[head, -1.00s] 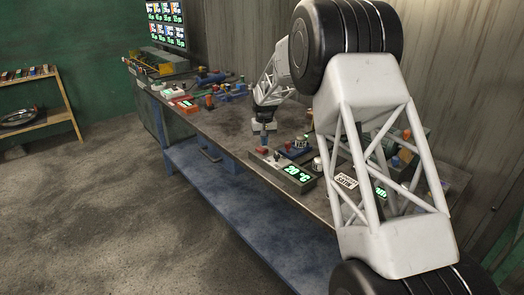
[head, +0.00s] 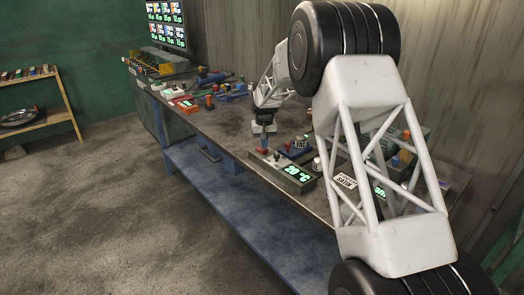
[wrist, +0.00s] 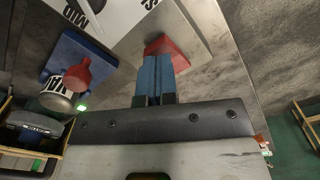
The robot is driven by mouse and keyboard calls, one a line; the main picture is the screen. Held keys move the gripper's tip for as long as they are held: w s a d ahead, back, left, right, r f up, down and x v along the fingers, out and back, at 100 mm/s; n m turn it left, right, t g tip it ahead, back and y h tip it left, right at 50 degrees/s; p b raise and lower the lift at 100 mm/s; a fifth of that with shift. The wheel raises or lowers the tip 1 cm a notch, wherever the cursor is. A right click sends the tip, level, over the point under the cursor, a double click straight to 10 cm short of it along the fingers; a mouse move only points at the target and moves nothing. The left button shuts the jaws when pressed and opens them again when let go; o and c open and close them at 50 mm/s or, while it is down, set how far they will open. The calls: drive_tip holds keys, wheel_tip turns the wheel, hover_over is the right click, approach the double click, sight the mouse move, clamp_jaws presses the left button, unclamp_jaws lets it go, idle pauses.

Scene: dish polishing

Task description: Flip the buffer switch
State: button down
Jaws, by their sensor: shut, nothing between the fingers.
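My gripper (head: 264,142) is at the middle of the workbench, pointing down over the left end of a grey device with a green "20 °C" display (head: 296,173). In the wrist view, its blue fingers (wrist: 158,72) are shut and empty. Their tips are at a red switch-like part (wrist: 166,48) on a metal panel; I cannot tell whether they touch it. The fingers partly hide this red part. A second red knob (wrist: 78,75) is on a blue base (wrist: 75,55), left of the fingers. I cannot tell for certain which red part is the buffer switch.
A labelled metal can (wrist: 56,95) stands close to the second red knob. On the workbench (head: 225,125), a red device (head: 184,105) and several small parts lie farther left. A screen (head: 166,24) stands at the far end. My arm hides part of the right side.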

drive_tip(key=shift+f, duration=0.85)
idle(0.7)
drive_tip(key=shift+r, duration=0.1)
drive_tip(key=shift+r, duration=3.45)
